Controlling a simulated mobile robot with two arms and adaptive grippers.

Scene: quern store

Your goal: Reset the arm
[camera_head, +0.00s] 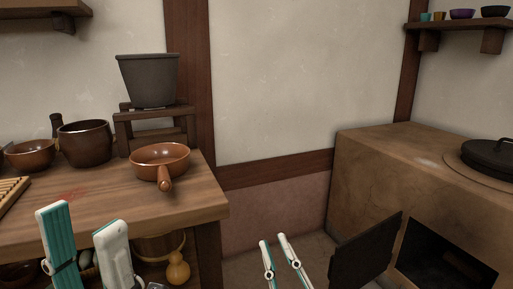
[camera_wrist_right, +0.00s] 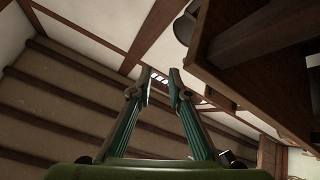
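My left gripper (camera_head: 82,236) is at the lower left of the head view, in front of the wooden table's front edge. Its two fingers stand apart, and nothing shows between them. My right gripper (camera_head: 274,240) is at the bottom middle of the head view, in the gap between the table and the clay stove. Its fingers are apart at the tips, with nothing between them. It also shows in the right wrist view (camera_wrist_right: 161,76), open and empty, pointing away from the camera.
The wooden table (camera_head: 120,206) holds a brown pan (camera_head: 160,156), a dark pot (camera_head: 84,143), a bowl (camera_head: 30,154) and a stool (camera_head: 152,118) with a grey bucket (camera_head: 148,80). The clay stove (camera_head: 385,165) has an open dark door (camera_head: 365,250). Free floor lies between them.

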